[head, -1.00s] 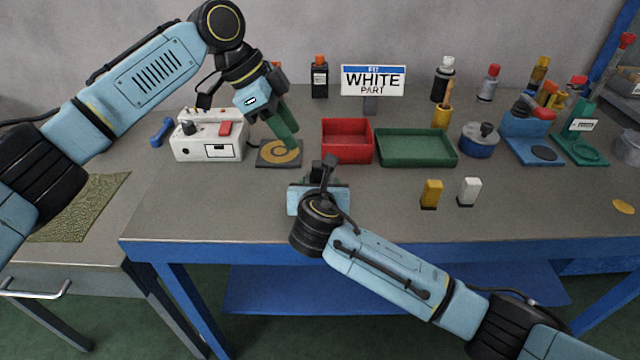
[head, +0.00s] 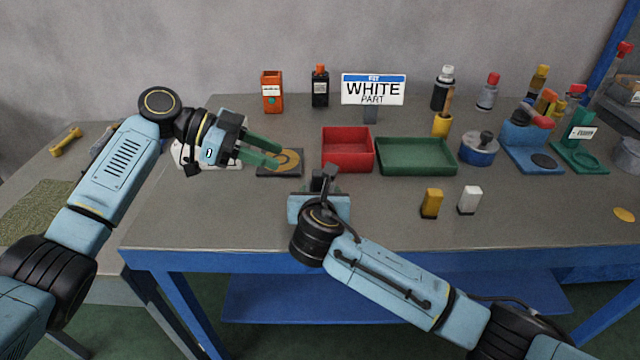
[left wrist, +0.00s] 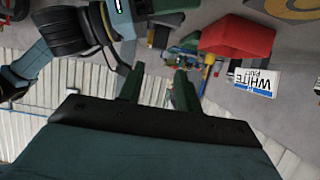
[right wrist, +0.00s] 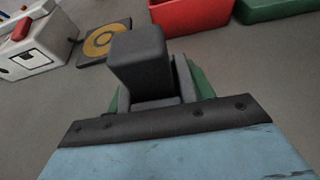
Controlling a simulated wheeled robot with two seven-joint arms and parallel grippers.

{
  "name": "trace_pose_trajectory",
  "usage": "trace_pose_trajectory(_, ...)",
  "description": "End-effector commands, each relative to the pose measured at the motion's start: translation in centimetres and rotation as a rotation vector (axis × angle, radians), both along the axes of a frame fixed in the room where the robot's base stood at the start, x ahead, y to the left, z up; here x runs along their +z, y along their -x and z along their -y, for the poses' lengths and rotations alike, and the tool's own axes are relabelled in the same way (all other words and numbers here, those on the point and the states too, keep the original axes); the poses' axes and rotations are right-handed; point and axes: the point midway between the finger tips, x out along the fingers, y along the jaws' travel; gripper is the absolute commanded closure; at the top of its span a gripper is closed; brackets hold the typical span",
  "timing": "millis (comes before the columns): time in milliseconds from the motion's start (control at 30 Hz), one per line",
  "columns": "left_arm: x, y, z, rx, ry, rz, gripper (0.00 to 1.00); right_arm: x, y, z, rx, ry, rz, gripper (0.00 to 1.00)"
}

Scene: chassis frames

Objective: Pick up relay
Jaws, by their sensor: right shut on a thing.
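No part is plainly marked as the relay. My right gripper (head: 325,180) is shut on a dark grey block (right wrist: 138,58), which stands up between its green fingers in the right wrist view. It is held over the front of the bench, below the red bin. A yellow block (head: 431,203) and a white block (head: 469,199), both with black bases, stand upright to its right. My left gripper (head: 280,156) is open and empty, above the dark mat with a yellow ring (head: 292,158). Its two parted green fingers also show in the left wrist view (left wrist: 157,82).
A red bin (head: 348,165) and a green tray (head: 415,170) stand mid-bench, before a "WHITE PART" sign (head: 374,87). A white device (head: 190,160) is partly hidden behind my left arm. Bottles, a blue pot (head: 478,151) and stands fill the right. The front left bench is clear.

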Motion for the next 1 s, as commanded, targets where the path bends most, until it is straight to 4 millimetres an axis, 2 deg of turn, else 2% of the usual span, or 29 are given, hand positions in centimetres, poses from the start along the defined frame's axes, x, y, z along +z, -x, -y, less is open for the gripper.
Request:
trace_pose_trajectory(200,-1.7,0.1,3.7,-0.003,0.001,-0.001,0.66,0.0,0.0,0.0,0.000,0.000,0.000,0.73)
trace_pose_trajectory(467,-2.7,0.1,5.7,-0.003,-0.001,-0.001,0.66,0.0,0.0,0.0,0.000,0.000,0.000,0.73)
trace_pose_trajectory(700,-4.1,0.3,8.9,-0.004,-0.001,-0.002,0.66,0.0,0.0,0.0,0.000,0.000,0.000,0.73)
trace_pose_trajectory(833,-4.6,0.3,9.9,-0.002,-0.001,-0.001,0.66,0.0,0.0,0.0,0.000,0.000,0.000,0.73)
trace_pose_trajectory(1000,-4.7,0.3,10.1,-0.002,-0.002,0.000,0.66,0.0,0.0,0.0,0.000,0.000,0.000,0.73)
